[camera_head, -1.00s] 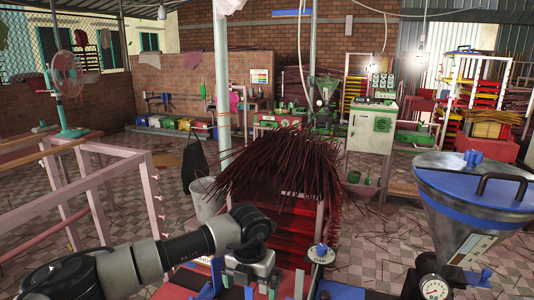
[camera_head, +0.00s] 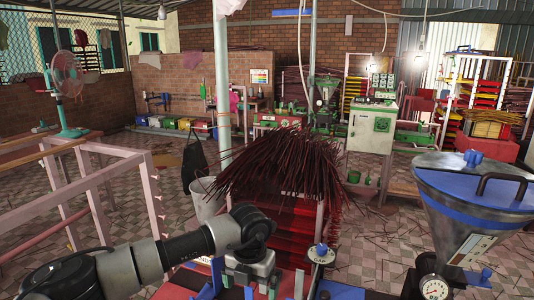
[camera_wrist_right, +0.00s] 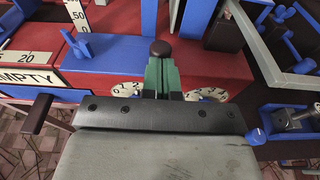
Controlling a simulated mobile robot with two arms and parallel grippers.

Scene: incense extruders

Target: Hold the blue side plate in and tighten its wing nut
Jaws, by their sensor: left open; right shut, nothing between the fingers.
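In the head view my left gripper (camera_head: 250,282) points down over the machine at the bottom centre. It is open, and its fingertips are partly cut off or hidden. A blue upright strip (camera_head: 217,272) shows just left of it. A blue wing nut (camera_head: 321,250) stands on a pale GAP dial to its right. In the right wrist view my right gripper (camera_wrist_right: 162,72) is shut and empty, its green fingers close to a dark round knob (camera_wrist_right: 160,48). A blue wing nut (camera_wrist_right: 90,46) is left of the fingers. Blue plates (camera_wrist_right: 195,18) lie beyond; I cannot tell which is the side plate.
A funnel hopper (camera_head: 470,220) with a pressure gauge (camera_head: 433,289) stands at the right. A heap of dark incense sticks (camera_head: 275,170) stands behind the machine. A pink frame (camera_head: 110,190) fills the left. In the right wrist view numbered dials (camera_wrist_right: 127,89) flank the fingers.

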